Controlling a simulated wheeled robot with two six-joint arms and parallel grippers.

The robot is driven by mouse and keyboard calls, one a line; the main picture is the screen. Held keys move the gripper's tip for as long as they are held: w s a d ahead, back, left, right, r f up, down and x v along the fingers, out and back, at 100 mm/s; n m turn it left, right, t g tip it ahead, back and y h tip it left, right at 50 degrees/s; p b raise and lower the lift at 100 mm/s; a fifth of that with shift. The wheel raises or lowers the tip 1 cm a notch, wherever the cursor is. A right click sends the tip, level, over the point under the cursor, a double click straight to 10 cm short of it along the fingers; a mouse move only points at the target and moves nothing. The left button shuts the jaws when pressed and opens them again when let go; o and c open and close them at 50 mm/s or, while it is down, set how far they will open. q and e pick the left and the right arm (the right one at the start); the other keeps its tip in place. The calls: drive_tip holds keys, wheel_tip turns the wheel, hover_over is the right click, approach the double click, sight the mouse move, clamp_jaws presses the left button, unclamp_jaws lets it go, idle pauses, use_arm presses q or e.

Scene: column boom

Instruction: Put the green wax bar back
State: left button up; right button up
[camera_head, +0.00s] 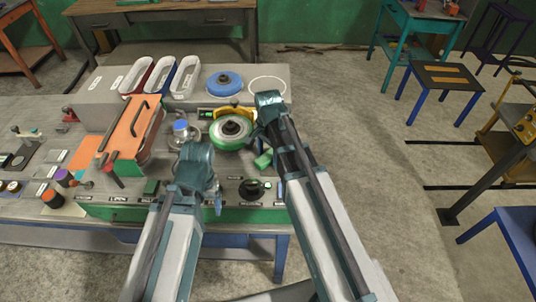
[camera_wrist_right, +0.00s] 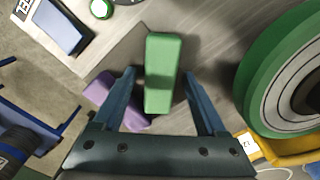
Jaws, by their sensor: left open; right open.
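The green wax bar (camera_wrist_right: 160,60) lies on the bench top in the right wrist view, pointing away from the wrist. My right gripper (camera_wrist_right: 159,76) is open, with one finger on each side of the bar and a gap on both sides. In the head view the bar (camera_head: 263,160) shows partly beside my right arm, just right of the green-rimmed wheel (camera_head: 231,128). A purple bar (camera_wrist_right: 98,88) lies partly behind the left finger in the wrist view. My left gripper (camera_head: 204,180) is over the bench front; its fingers are mostly hidden.
Three oblong trays (camera_head: 161,77) stand on a raised grey block at the back, beside a blue disc (camera_head: 224,83) and a white ring outline (camera_head: 267,86). An orange handled box (camera_head: 130,130) stands left. A black knob (camera_head: 251,188) is on the front panel.

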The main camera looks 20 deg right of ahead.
sight(268, 155)
wheel_tip(268, 155, up, 12)
drive_tip(key=p, duration=1.2)
drive_tip(key=s+a+n+h, duration=0.1)
drive_tip(key=s+a+n, duration=0.9)
drive_tip(key=s+n, duration=0.4)
drive_tip(key=shift+s+a+r+n, duration=0.2)
drive_tip(key=shift+a+n, duration=0.05)
drive_tip(key=shift+n, duration=0.75)
drive_tip(key=shift+s, duration=0.1)
